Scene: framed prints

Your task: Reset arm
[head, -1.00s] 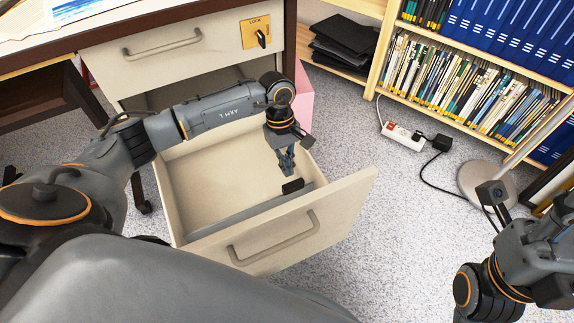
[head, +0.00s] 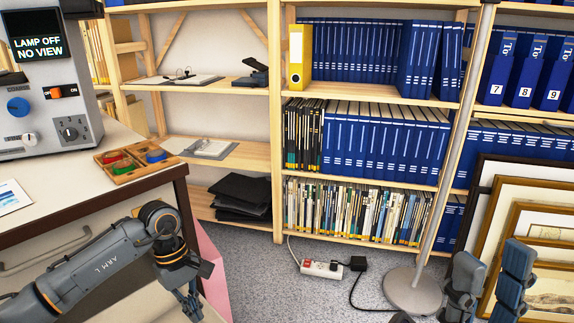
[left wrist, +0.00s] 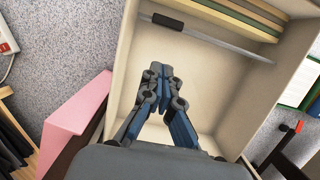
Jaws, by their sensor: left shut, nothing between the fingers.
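My left gripper (head: 190,298) is at the lower left of the head view, pointing down beside the desk. In the left wrist view (left wrist: 165,78) its fingertips are together with nothing between them, above the open pale drawer (left wrist: 220,75). A thin grey bar (left wrist: 225,45) with a black block (left wrist: 168,20) at one end lies inside the drawer, apart from the fingers. My right gripper (head: 490,285) is at the lower right of the head view, its two fingers raised and spread apart with nothing seen between them.
The desk (head: 75,195) carries a grey device (head: 50,85) and a wooden tray (head: 135,162) with coloured pieces. Shelves (head: 365,180) of binders stand behind. A lamp base (head: 412,290), a power strip (head: 322,269) and leaning framed prints (head: 550,235) are at the right.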

